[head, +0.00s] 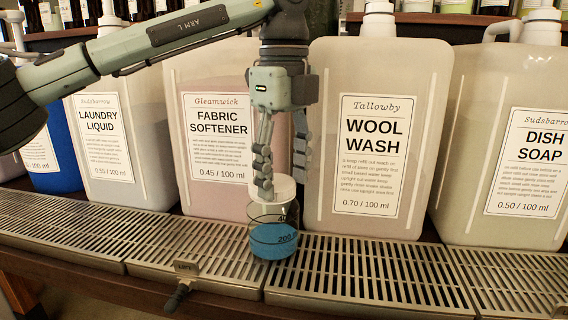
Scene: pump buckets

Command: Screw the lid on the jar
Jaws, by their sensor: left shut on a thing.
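The jar (273,240) is clear, with blue contents and dark measuring marks, and stands upright on the slatted metal drip tray. A white lid (287,189) sits at the top of the jar, at its mouth; I cannot tell whether it is threaded on. My left gripper (282,184) comes down from above with its fingers on either side of the lid and is shut on it. The fingers hide part of the lid. My right gripper is not in view.
Large pump jugs stand close behind the jar: fabric softener (215,190), wool wash (375,225), dish soap (470,195) and laundry liquid (110,190). The slatted drip tray (380,280) is clear to the right and left of the jar.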

